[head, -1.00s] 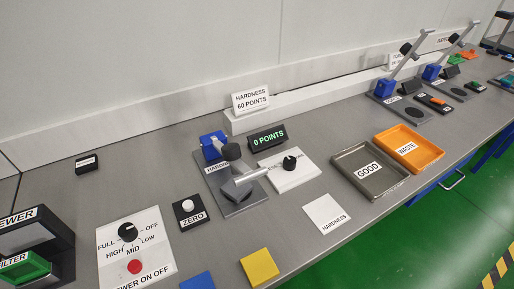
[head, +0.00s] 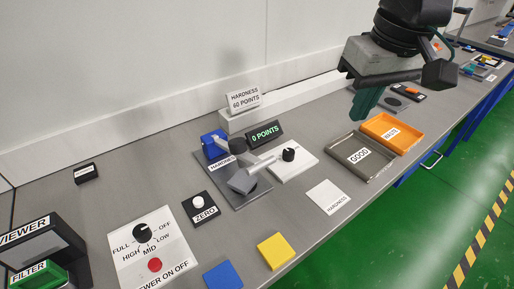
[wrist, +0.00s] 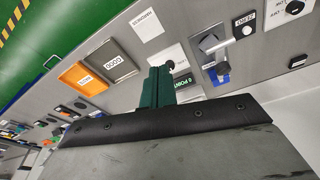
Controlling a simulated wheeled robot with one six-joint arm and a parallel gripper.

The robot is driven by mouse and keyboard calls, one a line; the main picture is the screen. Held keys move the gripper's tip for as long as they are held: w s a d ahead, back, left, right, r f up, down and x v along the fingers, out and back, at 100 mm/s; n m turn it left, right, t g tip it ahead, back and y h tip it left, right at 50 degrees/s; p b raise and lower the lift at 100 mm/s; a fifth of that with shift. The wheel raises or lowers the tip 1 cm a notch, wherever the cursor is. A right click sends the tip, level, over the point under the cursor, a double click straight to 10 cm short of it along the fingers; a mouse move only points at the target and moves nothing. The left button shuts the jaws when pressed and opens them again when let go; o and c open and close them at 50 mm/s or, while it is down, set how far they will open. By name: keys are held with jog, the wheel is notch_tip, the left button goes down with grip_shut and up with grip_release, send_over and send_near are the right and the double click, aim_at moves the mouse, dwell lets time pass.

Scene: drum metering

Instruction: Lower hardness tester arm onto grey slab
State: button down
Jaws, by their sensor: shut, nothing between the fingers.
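The hardness tester (head: 213,145) stands mid-bench, with a blue block, a dark grey base plate and a light grey arm (head: 243,180) with a black round part. Its arm seems tilted up over the plate, though its height is hard to judge. It also shows in the wrist view (wrist: 211,44). I cannot make out a separate grey slab; the arm hides part of the plate. The display (head: 265,133) reads 0 POINTS. My gripper (head: 364,103) is shut and empty, above the bench to the tester's right; its green fingers show in the wrist view (wrist: 160,85).
A white knob panel (head: 300,165) sits right of the tester, and a ZERO button (head: 199,204) at its front left. The GOOD tray (head: 378,174), orange WASTE tray (head: 412,144) and HARDNESS card (head: 328,197) are to the right. Yellow (head: 277,250) and blue (head: 222,275) squares lie in front.

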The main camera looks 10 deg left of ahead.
jog(key=a+n, duration=0.3)
jog(key=a, duration=1.3)
jog(key=shift+y, duration=0.4)
jog(key=x, duration=0.8)
jog(key=shift+s+f, duration=0.2)
jog(key=shift+f, duration=0.05)
jog(key=f, duration=0.2)
jog(key=s+d+f, duration=0.1)
jog(key=shift+s+d+f, duration=0.1)
jog(key=shift+d+f, duration=0.1)
jog(key=shift+f, duration=0.35)
